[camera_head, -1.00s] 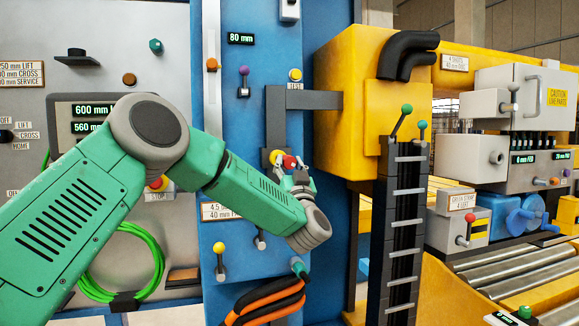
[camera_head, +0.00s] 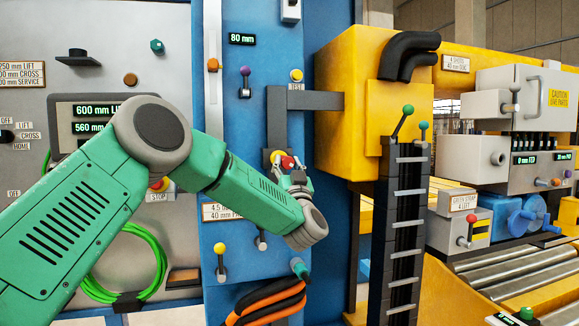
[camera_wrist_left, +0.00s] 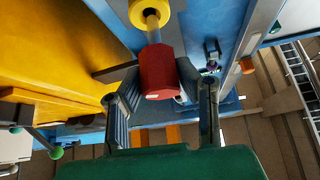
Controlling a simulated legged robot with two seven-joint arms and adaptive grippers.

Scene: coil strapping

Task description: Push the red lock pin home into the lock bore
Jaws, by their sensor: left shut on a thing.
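The red lock pin (camera_head: 287,162) has a thick red head and shows at the blue post, right beside a yellow collar (camera_head: 276,156). In the left wrist view the red head (camera_wrist_left: 158,72) sits between the fingers, and its pale shank runs up into the yellow ring (camera_wrist_left: 150,13). Part of the shank shows between head and ring, so the head stands apart from the ring. My left gripper (camera_head: 291,168) is shut on the red head, with a finger on each side. The inside of the bore is hidden. My right gripper is not in view.
A dark grey bracket (camera_head: 315,100) reaches from the blue post to the yellow housing (camera_head: 350,75) just above and right of my gripper. A yellow-knobbed lever (camera_head: 219,250) and orange-black hoses (camera_head: 270,301) are below. A dark ladder-like chain (camera_head: 405,220) stands at right.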

